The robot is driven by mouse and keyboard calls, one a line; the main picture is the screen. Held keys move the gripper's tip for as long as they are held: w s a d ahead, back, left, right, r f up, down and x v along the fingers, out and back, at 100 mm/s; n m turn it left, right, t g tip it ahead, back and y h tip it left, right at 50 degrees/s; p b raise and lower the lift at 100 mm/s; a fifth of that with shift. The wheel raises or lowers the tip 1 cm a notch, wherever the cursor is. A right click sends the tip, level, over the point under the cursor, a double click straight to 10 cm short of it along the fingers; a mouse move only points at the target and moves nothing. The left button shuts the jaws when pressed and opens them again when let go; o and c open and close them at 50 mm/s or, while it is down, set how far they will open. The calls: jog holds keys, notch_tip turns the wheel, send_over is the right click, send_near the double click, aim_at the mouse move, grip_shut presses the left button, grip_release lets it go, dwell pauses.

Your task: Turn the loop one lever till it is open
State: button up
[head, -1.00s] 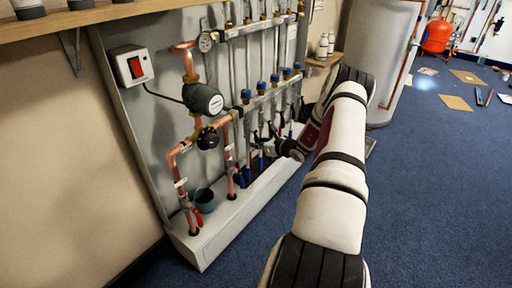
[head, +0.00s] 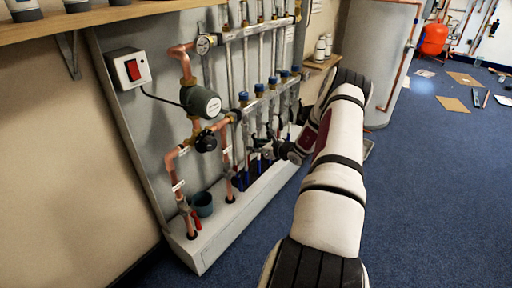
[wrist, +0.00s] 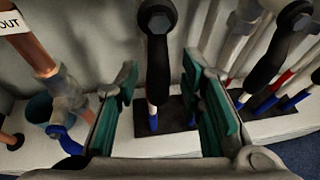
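In the wrist view, a black lever (wrist: 157,60) with a round hub and bolt at its top hangs straight down between my fingers. It is the leftmost black lever in that view; I cannot read a loop number on it. My gripper (wrist: 160,80) is open, with a teal-padded finger on each side of the lever and visible gaps to both. In the head view my gripper (head: 268,152) is at the lower part of the manifold (head: 262,103), where the lever is too small to make out.
Another black lever (wrist: 279,50) slants down-left at the right. A copper pipe (wrist: 32,50) with a blue-handled valve (wrist: 65,125) stands left of my gripper.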

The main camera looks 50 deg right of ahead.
jog(key=v, duration=1.2)
jog(key=shift+s, duration=0.1)
dwell(0.4)
